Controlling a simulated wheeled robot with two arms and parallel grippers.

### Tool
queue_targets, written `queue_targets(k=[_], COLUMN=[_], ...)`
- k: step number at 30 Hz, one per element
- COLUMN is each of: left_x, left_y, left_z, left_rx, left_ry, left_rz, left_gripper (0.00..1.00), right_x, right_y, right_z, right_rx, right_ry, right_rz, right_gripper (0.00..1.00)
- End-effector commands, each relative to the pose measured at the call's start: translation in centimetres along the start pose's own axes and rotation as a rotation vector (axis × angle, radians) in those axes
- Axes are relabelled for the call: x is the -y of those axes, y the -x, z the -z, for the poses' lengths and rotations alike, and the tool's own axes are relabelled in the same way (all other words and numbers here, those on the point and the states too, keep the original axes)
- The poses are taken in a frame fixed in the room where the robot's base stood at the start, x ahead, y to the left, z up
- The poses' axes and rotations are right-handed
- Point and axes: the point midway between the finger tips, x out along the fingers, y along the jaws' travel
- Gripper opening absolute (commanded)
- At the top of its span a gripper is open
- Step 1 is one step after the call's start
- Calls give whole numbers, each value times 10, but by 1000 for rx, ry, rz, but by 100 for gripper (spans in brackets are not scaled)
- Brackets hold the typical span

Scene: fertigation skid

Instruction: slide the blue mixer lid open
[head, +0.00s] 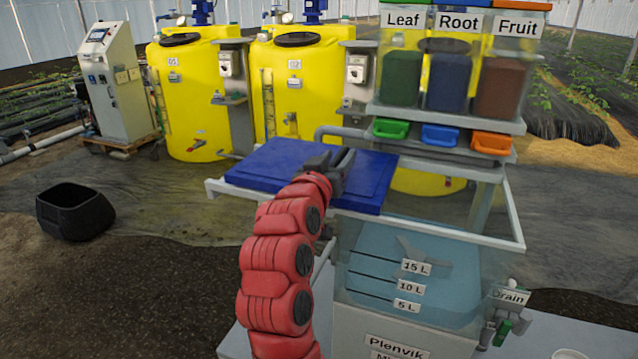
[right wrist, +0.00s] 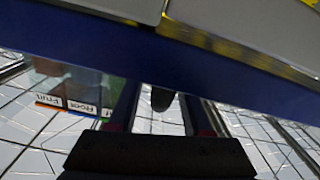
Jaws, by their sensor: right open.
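The blue mixer lid (head: 268,163) is a flat panel on the rails at the top of the clear mixer tank (head: 420,270). It covers the left part of the frame and extends left beyond the tank, and the tank's right part is uncovered. My right gripper (head: 343,162) is open over the lid's right half, at or just above its surface; contact is unclear. The right wrist view shows the lid as a blue band (right wrist: 215,72) and the spread fingers (right wrist: 160,112), with a small dark piece between them that I cannot identify. My left gripper is not in view.
Leaf, Root and Fruit hoppers (head: 450,75) stand behind the tank, with green, blue and orange trays (head: 440,135) below. A drain valve (head: 503,330) is at the tank's lower right. Yellow tanks (head: 200,105) stand behind. A black bin (head: 75,212) sits on the ground left.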

Motion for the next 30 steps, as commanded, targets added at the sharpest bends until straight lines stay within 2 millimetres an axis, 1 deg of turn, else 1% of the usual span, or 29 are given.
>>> queue_targets(k=[1, 9, 12, 15, 18, 21, 30], left_x=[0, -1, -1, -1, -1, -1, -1], left_y=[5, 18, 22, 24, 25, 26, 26], left_z=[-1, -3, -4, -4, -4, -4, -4], left_rx=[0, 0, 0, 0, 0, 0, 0], left_ry=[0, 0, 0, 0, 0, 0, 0], left_rz=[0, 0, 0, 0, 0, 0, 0], left_gripper=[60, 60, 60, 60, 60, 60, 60], right_x=[2, 4, 2, 2, 1, 1, 0], right_y=[13, 86, 110, 128, 140, 146, 149], right_z=[-2, -3, -2, -1, -2, -2, -1], right_rx=[-5, -2, -2, -3, 0, 2, 1], right_ry=[-5, -2, -3, -2, 0, 0, 0], right_rz=[5, 7, 5, 4, 2, 1, 0], right_gripper=[50, 50, 50, 50, 50, 50, 50])
